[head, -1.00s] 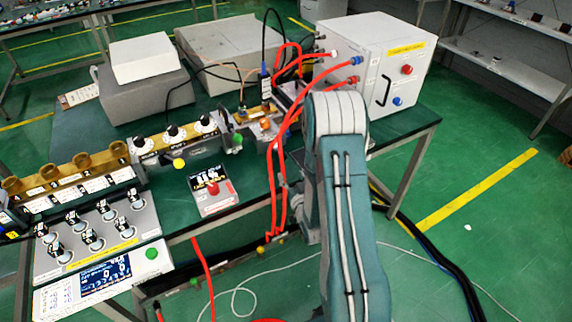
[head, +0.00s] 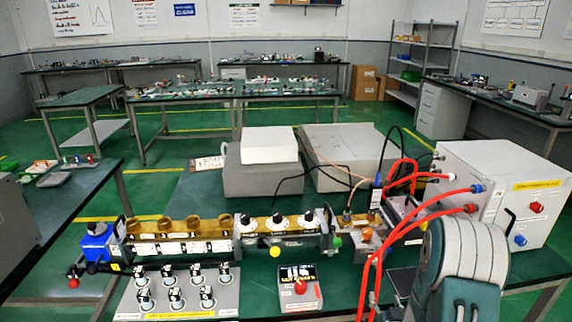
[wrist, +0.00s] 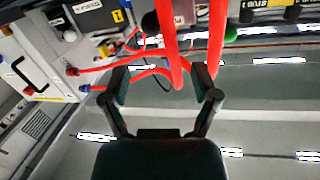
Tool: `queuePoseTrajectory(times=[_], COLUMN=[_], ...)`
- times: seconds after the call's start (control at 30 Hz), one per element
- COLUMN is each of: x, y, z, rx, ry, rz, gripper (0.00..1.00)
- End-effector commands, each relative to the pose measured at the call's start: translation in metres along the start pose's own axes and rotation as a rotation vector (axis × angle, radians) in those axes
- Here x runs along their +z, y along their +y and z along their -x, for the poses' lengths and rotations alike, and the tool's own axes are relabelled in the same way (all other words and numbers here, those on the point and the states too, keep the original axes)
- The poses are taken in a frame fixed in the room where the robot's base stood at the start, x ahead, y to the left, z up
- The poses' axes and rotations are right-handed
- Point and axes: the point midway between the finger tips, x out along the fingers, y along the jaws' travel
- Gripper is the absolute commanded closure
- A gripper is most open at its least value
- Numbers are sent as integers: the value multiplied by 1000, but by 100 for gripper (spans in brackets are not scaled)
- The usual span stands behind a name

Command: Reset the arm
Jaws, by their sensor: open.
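My gripper (wrist: 160,82) shows in the wrist view with its two black fingers spread wide apart. It is open and nothing is seen held in it. Red hoses (wrist: 172,55) pass down beyond and between the fingertips; I cannot tell whether they touch. My teal and grey arm (head: 466,262) stands at the lower right of the head view, in front of the bench. The gripper itself is not in the head view.
A white box (head: 505,190) with red hoses (head: 425,196) stands at the bench's right, close to my arm. A row of instruments with knobs (head: 279,223) and a small display unit (head: 298,289) lie left of the arm. Grey boxes (head: 262,179) stand behind.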

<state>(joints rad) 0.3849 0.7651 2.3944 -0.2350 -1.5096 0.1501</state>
Motion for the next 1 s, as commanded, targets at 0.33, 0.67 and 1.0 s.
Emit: queuePoseTrajectory(times=[0.33, 0.67, 1.0], x=[-73, -130, -174], y=[-42, -80, -115], z=[-6, 41, 134], rx=[14, 31, 18], ry=[-237, -468, -708], rz=[105, 163, 193], gripper=[22, 22, 22])
